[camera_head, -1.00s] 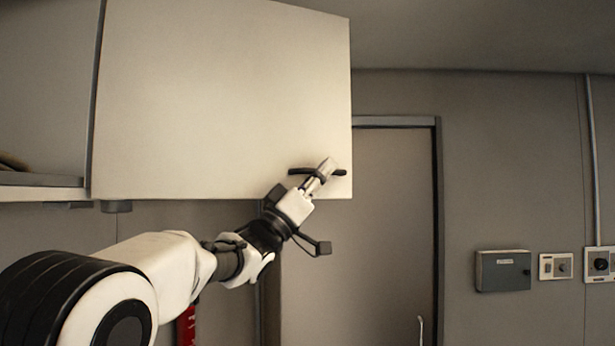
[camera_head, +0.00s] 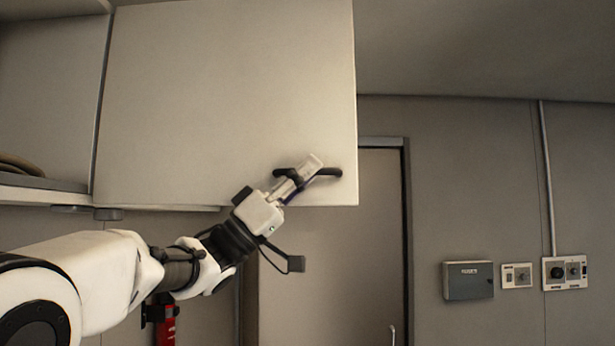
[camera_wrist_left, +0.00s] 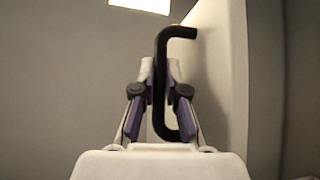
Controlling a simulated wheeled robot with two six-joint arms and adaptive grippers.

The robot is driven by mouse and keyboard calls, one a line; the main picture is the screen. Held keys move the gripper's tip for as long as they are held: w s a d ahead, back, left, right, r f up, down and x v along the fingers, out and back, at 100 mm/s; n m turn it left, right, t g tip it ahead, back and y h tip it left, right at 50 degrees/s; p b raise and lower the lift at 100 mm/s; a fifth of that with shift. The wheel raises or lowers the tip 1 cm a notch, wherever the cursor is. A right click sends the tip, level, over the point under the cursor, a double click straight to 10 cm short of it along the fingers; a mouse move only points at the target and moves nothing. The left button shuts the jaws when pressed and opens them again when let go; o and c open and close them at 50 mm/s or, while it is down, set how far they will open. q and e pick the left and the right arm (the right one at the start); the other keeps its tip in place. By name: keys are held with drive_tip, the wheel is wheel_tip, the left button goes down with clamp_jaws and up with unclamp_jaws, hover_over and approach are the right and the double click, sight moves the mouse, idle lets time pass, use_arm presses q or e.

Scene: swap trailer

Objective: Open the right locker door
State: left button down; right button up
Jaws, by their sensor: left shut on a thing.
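The right locker door (camera_head: 225,95) is a pale, flat panel filling the upper middle of the head view. Its black bar handle (camera_head: 328,172) is near the lower right corner. My left gripper (camera_head: 300,175) reaches up from the lower left and is shut on the handle. In the left wrist view, the handle (camera_wrist_left: 162,85) stands between the two fingers, with the pale door face (camera_wrist_left: 222,70) just right of it. The door's lower right part extends past the cabinet's underside strip, so it appears partly swung out; the exact angle is unclear. My right gripper is not in view.
An open compartment with a shelf (camera_head: 40,194) and a coiled hose (camera_head: 18,168) is at the left. A room door (camera_head: 335,265) stands behind my gripper. A grey wall box (camera_head: 468,281) and switch panels (camera_head: 567,272) are at the right.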

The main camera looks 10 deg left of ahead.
use_arm(q)
drive_tip(key=shift+r, duration=0.1)
drive_tip(key=c, duration=1.5)
unclamp_jaws()
drive_tip(key=shift+a, duration=0.1)
drive_tip(key=shift+s, duration=0.1)
drive_tip(key=shift+a, duration=0.1)
drive_tip(key=v, duration=1.2)
